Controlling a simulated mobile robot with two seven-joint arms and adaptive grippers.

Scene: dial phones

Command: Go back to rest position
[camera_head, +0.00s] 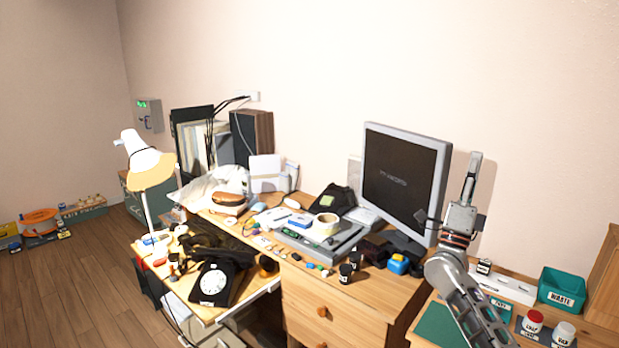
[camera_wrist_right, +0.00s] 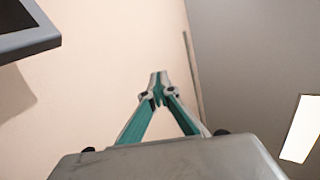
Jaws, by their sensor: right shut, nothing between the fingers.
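My right gripper (camera_head: 474,163) is raised in front of the wall, just right of the monitor, and points upward. In the right wrist view its fingertips (camera_wrist_right: 158,82) meet, and nothing is between them. Only wall and ceiling lie behind them there. My left gripper is in neither view. A black dial phone (camera_head: 214,283) sits on the lower left part of the desk, well away from my right gripper.
A monitor (camera_head: 398,180) stands close left of my right arm; its corner shows in the right wrist view (camera_wrist_right: 28,38). A crowded wooden desk (camera_head: 330,300), a lamp (camera_head: 150,168), a teal waste bin (camera_head: 562,288) and jars (camera_head: 532,322) are around.

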